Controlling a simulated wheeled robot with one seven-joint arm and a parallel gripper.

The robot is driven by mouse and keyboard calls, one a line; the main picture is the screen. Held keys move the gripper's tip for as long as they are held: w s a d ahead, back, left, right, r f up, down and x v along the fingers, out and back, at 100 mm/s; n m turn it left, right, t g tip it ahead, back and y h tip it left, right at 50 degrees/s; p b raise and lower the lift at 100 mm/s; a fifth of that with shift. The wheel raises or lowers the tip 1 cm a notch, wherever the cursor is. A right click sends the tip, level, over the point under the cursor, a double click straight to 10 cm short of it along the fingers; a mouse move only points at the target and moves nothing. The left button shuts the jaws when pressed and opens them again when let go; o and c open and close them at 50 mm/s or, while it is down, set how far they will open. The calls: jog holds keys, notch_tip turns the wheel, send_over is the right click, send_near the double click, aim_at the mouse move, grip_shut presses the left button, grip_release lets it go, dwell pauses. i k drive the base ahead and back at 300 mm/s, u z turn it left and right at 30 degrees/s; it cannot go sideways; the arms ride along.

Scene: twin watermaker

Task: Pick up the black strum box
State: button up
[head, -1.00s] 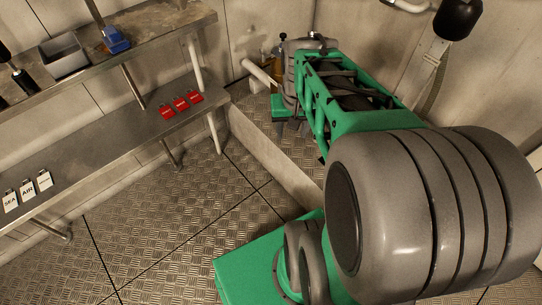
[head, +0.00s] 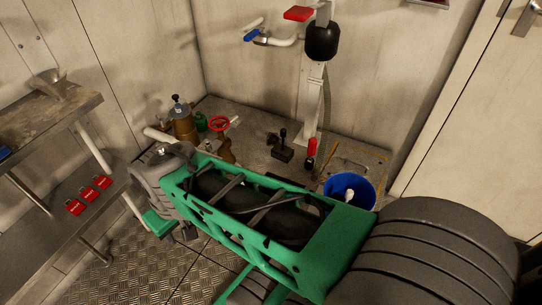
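A small black box-like thing with an upright stem (head: 283,153), which looks like the strum box, stands on the raised metal ledge near the middle of the head view. My arm crosses the foreground in front of that ledge. My gripper (head: 172,230) is at the arm's far end, lower left of the black box and well apart from it, over the floor beside the ledge. The gripper is partly hidden by my own wrist, and its finger opening does not show clearly.
The ledge (head: 255,133) also bears a brass-coloured canister (head: 182,124), a valve with a red wheel (head: 220,124), a red-topped item (head: 311,148) and a blue bucket (head: 349,189). A white post (head: 311,100) rises behind. A shelf with red tags (head: 88,195) stands left.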

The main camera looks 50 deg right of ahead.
aim_at(280, 151)
jog(key=z, duration=0.05)
jog(key=k, duration=0.5)
jog(key=u, duration=1.15)
jog(key=i, duration=1.4)
jog(key=z, duration=2.5)
jog(key=i, duration=0.5)
jog(key=z, duration=0.05)
